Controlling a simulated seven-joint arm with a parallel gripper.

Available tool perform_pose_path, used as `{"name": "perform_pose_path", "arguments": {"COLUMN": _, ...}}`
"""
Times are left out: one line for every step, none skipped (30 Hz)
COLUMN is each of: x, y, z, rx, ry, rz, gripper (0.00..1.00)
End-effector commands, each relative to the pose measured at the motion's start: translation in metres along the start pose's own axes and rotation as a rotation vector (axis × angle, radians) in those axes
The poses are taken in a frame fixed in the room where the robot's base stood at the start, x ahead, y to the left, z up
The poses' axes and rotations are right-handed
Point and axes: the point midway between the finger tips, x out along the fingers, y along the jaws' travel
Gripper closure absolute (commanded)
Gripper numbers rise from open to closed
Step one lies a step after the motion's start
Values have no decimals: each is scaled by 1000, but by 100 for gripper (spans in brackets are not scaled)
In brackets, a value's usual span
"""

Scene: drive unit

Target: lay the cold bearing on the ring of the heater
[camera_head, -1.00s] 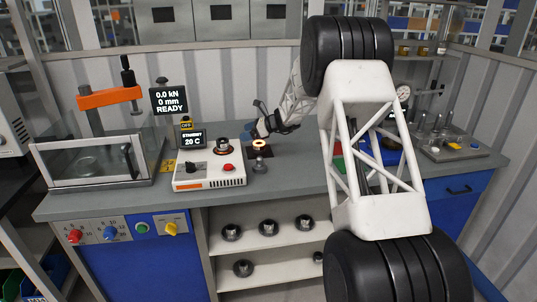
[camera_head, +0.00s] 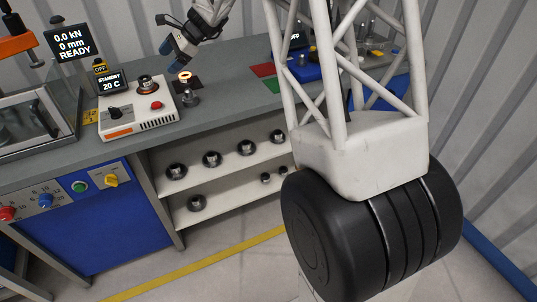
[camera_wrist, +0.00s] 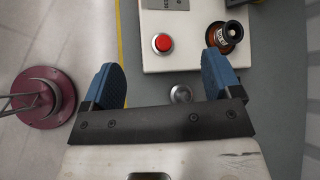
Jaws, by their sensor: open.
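The heater (camera_head: 137,110) is a white box on the bench with a red button, a black knob and a display reading STANDBY 20 C. Its copper-coloured ring (camera_head: 148,88) surrounds a dark upright piece with a silver top, also in the wrist view (camera_wrist: 226,34). I cannot tell whether that piece is a bearing. Dark bearings (camera_head: 211,159) sit on the shelves below; I cannot tell which is the cold one.
A small silver piece (camera_head: 190,97) stands near the bench's front edge. The press display (camera_head: 68,43) stands left of the heater. Red and green patches (camera_head: 264,71) lie farther right.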

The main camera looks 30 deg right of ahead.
Motion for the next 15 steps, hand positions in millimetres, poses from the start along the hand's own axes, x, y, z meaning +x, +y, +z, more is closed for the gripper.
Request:
{"name": "perform_pose_path", "arguments": {"x": -7, "y": 12, "z": 10, "rx": -35, "ry": 19, "rz": 11, "gripper": 16}}
{"name": "perform_pose_path", "arguments": {"x": -11, "y": 19, "z": 14, "rx": -56, "ry": 30, "rz": 17, "gripper": 16}}
{"name": "perform_pose_path", "arguments": {"x": -16, "y": 29, "z": 20, "rx": -83, "ry": 46, "rz": 28, "gripper": 16}}
{"name": "perform_pose_path", "arguments": {"x": -19, "y": 36, "z": 24, "rx": -105, "ry": 57, "rz": 35, "gripper": 16}}
{"name": "perform_pose_path", "arguments": {"x": -22, "y": 43, "z": 28, "rx": -125, "ry": 69, "rz": 43, "gripper": 16}}
{"name": "perform_pose_path", "arguments": {"x": -27, "y": 53, "z": 33, "rx": -154, "ry": 83, "rz": 53, "gripper": 16}}
{"name": "perform_pose_path", "arguments": {"x": -30, "y": 60, "z": 37, "rx": -175, "ry": 95, "rz": 61, "gripper": 16}}
{"name": "perform_pose_path", "arguments": {"x": -34, "y": 68, "z": 41, "rx": -195, "ry": 105, "rz": 69, "gripper": 16}}
{"name": "perform_pose_path", "arguments": {"x": -38, "y": 78, "z": 46, "rx": -224, "ry": 120, "rz": 80, "gripper": 16}}
{"name": "perform_pose_path", "arguments": {"x": -42, "y": 85, "z": 49, "rx": -245, "ry": 131, "rz": 89, "gripper": 16}}
{"name": "perform_pose_path", "arguments": {"x": -45, "y": 93, "z": 53, "rx": -266, "ry": 141, "rz": 97, "gripper": 16}}
{"name": "perform_pose_path", "arguments": {"x": -50, "y": 103, "z": 57, "rx": -295, "ry": 156, "rz": 108, "gripper": 16}}
{"name": "perform_pose_path", "arguments": {"x": -53, "y": 111, "z": 60, "rx": -315, "ry": 166, "rz": 116, "gripper": 16}}
{"name": "perform_pose_path", "arguments": {"x": -56, "y": 118, "z": 63, "rx": -338, "ry": 178, "rz": 125, "gripper": 16}}
{"name": "perform_pose_path", "arguments": {"x": -60, "y": 129, "z": 67, "rx": -365, "ry": 192, "rz": 136, "gripper": 16}}
